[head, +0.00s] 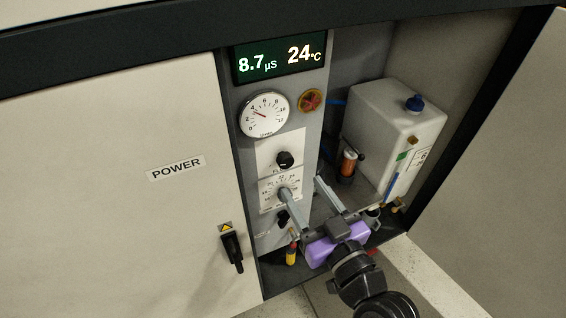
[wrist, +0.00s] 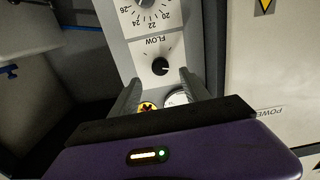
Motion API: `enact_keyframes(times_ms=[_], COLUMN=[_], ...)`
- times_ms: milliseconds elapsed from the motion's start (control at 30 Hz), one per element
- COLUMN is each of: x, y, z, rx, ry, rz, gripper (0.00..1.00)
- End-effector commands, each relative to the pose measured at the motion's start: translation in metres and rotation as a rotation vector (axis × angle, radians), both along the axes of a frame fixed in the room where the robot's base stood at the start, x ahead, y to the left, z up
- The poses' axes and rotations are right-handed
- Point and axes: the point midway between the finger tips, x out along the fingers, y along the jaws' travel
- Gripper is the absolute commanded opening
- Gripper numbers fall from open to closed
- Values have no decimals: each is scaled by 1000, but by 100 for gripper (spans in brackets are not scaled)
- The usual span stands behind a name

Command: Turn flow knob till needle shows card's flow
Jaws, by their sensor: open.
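The flow knob (head: 285,160) is a round black knob on the grey panel. In the wrist view the flow knob (wrist: 160,67) sits under an upside-down FLOW label. The round white gauge (head: 264,113) is above it; its red needle points up-left, roughly between 2 and 4, too small to read exactly. My gripper (head: 301,185) is open and empty, its fingers pointing at the panel. In the wrist view the knob shows between the fingertips of my gripper (wrist: 160,77); I see no contact. No flow card can be made out.
A numbered dial (head: 283,193) sits below the flow knob, partly behind a finger. A red and yellow valve (head: 311,100) is beside the gauge. The display (head: 279,57) reads 8.7 µS, 24°C. A white tank (head: 393,125) stands right. The POWER door (head: 120,190) is left.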

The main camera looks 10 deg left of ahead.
Motion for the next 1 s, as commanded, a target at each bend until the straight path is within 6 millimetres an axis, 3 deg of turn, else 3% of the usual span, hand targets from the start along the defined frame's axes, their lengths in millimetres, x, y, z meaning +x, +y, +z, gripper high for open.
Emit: enact_keyframes(times_ms=[500, 933, 1000], x=[56, 65, 65], y=[36, 41, 41], z=[2, 0, 1], rx=[-5, -4, -3], ry=[-4, -4, -4], rz=[0, -2, -2], gripper=[54, 54, 40])
